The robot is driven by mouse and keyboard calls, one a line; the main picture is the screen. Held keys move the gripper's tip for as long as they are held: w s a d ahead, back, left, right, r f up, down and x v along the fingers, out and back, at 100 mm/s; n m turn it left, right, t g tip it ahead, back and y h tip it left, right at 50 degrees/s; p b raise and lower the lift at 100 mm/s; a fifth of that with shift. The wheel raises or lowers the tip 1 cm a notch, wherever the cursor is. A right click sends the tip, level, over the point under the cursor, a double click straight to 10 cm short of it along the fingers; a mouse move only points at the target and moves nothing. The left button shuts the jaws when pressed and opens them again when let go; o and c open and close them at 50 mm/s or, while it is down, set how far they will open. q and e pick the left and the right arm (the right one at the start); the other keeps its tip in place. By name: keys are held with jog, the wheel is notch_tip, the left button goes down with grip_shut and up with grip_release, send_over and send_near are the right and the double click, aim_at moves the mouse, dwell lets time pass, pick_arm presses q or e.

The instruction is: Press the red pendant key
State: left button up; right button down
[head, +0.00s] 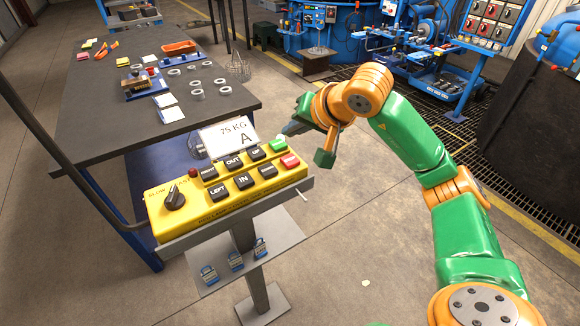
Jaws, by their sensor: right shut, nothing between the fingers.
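A yellow pendant box (222,200) lies on a grey stand, with several black keys and a rotary knob at its left. The red pendant key (290,161) is at the box's right end, in plain view, with a green key (278,145) just behind it. A small red round part (194,172) sits near the knob. My left gripper is not in view.
A card reading "75 KG A" (228,137) stands behind the keys. A dark table (100,110) with rings and notes is at the left. Blue machinery (440,75) stands at the back right. Open floor lies right of the stand.

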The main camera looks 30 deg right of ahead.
aim_at(292, 163)
pick_arm(q)
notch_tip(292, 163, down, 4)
jog(key=b, duration=0.3)
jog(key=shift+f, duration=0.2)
pick_arm(e)
notch_tip(292, 163, down, 5)
jog(key=shift+r, duration=0.1)
dwell(1.3)
pick_arm(q)
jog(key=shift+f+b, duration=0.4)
jog(key=shift+b, duration=0.15)
pick_arm(e)
jog(key=shift+f, duration=0.45)
pick_arm(q)
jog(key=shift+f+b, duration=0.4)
jog(key=shift+b, duration=0.05)
pick_arm(e)
jog(key=shift+f, duration=0.5)
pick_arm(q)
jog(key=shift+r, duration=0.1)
pick_arm(e)
jog(key=shift+r, duration=0.1)
pick_arm(q)
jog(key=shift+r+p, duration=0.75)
jog(key=shift+p, duration=0.1)
pick_arm(e)
jog(key=shift+r, duration=0.8)
